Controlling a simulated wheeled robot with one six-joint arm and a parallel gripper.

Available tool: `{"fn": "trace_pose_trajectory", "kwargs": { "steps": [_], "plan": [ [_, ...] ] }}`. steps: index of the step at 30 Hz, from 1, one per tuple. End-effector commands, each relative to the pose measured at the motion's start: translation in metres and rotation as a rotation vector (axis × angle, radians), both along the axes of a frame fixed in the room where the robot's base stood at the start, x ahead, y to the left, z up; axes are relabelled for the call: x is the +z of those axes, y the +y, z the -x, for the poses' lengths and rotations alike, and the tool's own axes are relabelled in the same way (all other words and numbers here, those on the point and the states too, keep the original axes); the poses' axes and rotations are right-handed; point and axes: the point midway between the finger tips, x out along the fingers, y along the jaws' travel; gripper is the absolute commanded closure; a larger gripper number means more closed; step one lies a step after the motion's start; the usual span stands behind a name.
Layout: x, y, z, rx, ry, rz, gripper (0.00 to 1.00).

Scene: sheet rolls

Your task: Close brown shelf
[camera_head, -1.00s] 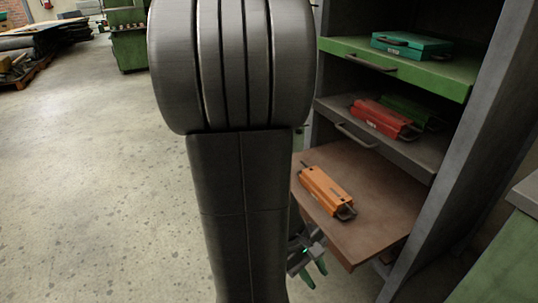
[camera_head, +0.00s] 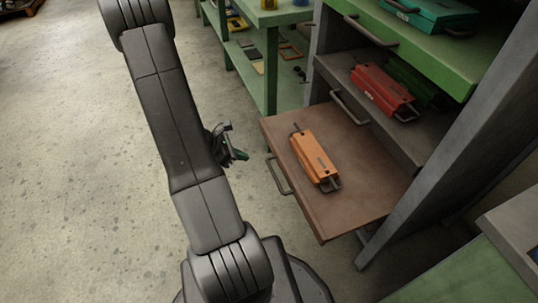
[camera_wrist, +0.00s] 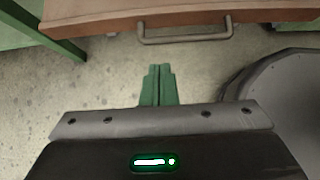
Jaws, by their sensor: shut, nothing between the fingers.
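The brown shelf (camera_head: 360,190) is pulled out of the grey cabinet, below a grey shelf and a green shelf. An orange case (camera_head: 315,160) lies on it. Its metal handle (camera_head: 278,175) is on the front edge; in the wrist view the brown front edge (camera_wrist: 100,24) and the handle (camera_wrist: 185,38) show at the top. My gripper (camera_head: 240,154) is left of the handle, apart from it. In the wrist view my gripper's green fingers (camera_wrist: 158,72) are together, empty, and point toward the shelf front, with floor showing between.
The grey shelf (camera_head: 345,75) holds red and green cases; the green shelf (camera_head: 425,45) holds a teal case. A green workbench (camera_head: 270,15) stands behind, left of the cabinet. A green surface (camera_head: 450,265) is at lower right. Open floor (camera_head: 60,160) lies to the left.

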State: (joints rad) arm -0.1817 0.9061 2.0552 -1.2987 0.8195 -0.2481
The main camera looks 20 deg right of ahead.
Motion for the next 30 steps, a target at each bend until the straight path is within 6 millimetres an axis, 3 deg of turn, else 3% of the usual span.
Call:
{"fn": "trace_pose_trajectory", "kwargs": {
  "steps": [16,24,30],
  "plan": [
    [-0.072,-0.071,-0.004,-0.008,0.000,-0.001,1.00],
    [-0.067,-0.100,-0.007,-0.006,-0.001,0.000,1.00],
    [-0.066,-0.106,-0.007,-0.004,-0.001,0.000,1.00]
  ]
}}
